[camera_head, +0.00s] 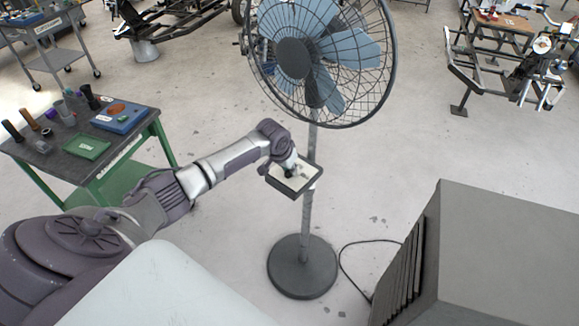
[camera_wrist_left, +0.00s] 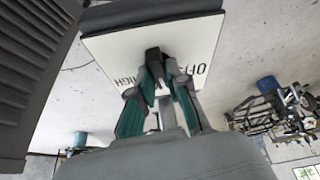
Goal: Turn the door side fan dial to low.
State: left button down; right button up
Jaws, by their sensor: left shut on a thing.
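The fan (camera_head: 300,60) stands on a pole with a round dark base (camera_head: 302,266). Its control panel (camera_head: 305,183) is a small pale plate with a dark frame, fixed to the pole. My left gripper (camera_head: 297,170) is at this panel. In the left wrist view the panel (camera_wrist_left: 110,52) fills the upper middle and carries dark lettering; "OFF" can be read at its right. A dark dial (camera_wrist_left: 154,60) sits on the panel, and my left gripper (camera_wrist_left: 157,80) is shut on it. The dial's exact setting cannot be told. My right gripper is not in view.
A green-framed workbench (camera_head: 75,150) with several small items stands at the left. A large grey box-shaped unit (camera_head: 500,260) with slats fills the lower right. A black cable (camera_head: 345,262) lies on the floor near the fan base. Open floor lies behind the fan.

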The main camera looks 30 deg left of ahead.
pick_arm(q)
jog(key=shift+m+h, duration=0.3)
jog(key=shift+m, duration=0.6)
jog(key=c, duration=1.1)
grip_release()
jog(key=shift+c, duration=0.2)
jog(key=v, duration=1.2)
jog(key=shift+a, duration=0.1)
